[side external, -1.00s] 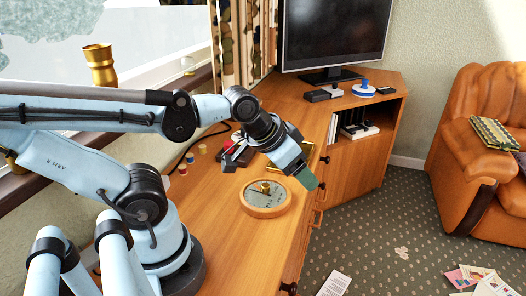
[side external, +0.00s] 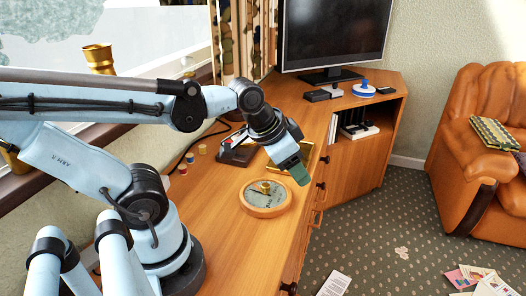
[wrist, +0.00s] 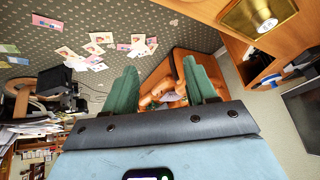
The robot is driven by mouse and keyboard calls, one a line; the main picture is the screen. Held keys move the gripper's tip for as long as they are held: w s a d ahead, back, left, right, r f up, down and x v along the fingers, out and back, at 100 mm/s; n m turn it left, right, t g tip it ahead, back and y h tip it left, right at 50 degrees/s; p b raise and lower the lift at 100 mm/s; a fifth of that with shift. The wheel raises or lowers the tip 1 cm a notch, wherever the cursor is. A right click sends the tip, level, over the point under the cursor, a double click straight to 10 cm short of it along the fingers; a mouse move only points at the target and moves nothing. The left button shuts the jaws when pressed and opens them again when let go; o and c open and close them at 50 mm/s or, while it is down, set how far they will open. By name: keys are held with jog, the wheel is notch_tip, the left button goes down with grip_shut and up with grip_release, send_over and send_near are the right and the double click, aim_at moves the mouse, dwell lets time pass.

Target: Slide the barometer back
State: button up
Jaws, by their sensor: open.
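The barometer (side external: 262,208), a round dial in a light wooden ring with a brass piece on its face, lies flat on the wooden cabinet top near its front edge. My gripper (side external: 300,176) is above the cabinet's front edge, to the right of and a little beyond the barometer, apart from it. In the wrist view my gripper (wrist: 162,85) shows two green fingers spread apart with nothing held between them. I cannot make out the barometer in the wrist view.
A gold-framed object (wrist: 258,16) lies on the cabinet, partly behind my gripper in the side view. A dark-based device (side external: 236,156) and several small pots (side external: 190,158) stand behind the barometer. The television (side external: 335,35) is at the far end. Bare wood surrounds the barometer.

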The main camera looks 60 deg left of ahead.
aim_at(266, 185)
jog(key=s+a+r+m+g, duration=0.1)
jog(key=a+m+g, duration=0.5)
jog(key=a+m, duration=0.3)
jog(key=shift+s+a+m, duration=0.25)
jog(key=shift+a+m, duration=0.1)
jog(key=shift+m, duration=1.05)
jog(key=shift+f, duration=6)
jog(key=shift+c, duration=0.4)
grip_shut()
